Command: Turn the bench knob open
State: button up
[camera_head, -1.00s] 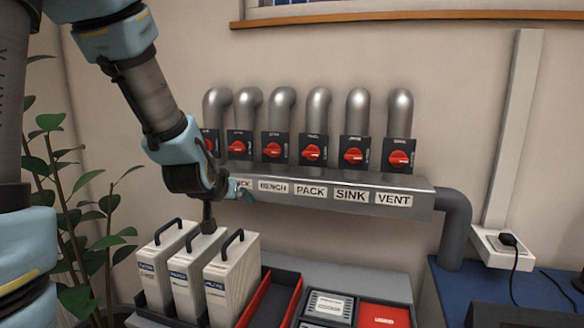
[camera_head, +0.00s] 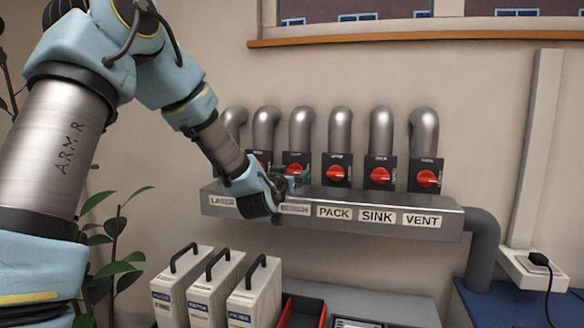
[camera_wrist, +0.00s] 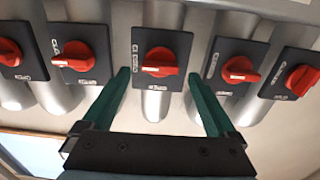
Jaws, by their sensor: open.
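The bench knob (camera_head: 295,168) is a red rotary handle on a dark square plate, above the BENCH label (camera_head: 295,208) on the grey rail. My gripper (camera_head: 291,179) is in front of it, with its fingers partly covering the plate's lower part. In the wrist view, which looks upside down, my gripper (camera_wrist: 158,76) has its two green fingers open and apart. A red knob (camera_wrist: 160,62), which appears to be the bench one, sits between the fingertips. I cannot tell whether the fingers touch it. Its handle lies roughly horizontal in that view.
The pack knob (camera_head: 337,173), sink knob (camera_head: 380,174) and vent knob (camera_head: 427,178) sit close by on the right. The grey rail (camera_head: 440,225) juts out below. A window sill (camera_head: 400,30) runs above the pipes.

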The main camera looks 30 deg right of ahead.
jog(key=shift+x, duration=1.15)
jog(key=c, duration=1.4)
jog(key=shift+o, duration=0.2)
jog(key=shift+f+n+b, duration=0.15)
jog(key=shift+n+b, duration=0.2)
jog(key=shift+n, duration=0.05)
jog(key=shift+w+a+f+n+b, duration=0.1)
jog(key=shift+n+b, duration=4.2)
jog(key=shift+b, duration=0.05)
jog(key=shift+w+a+f+n+b, duration=0.1)
jog(key=shift+n+b, duration=4.2)
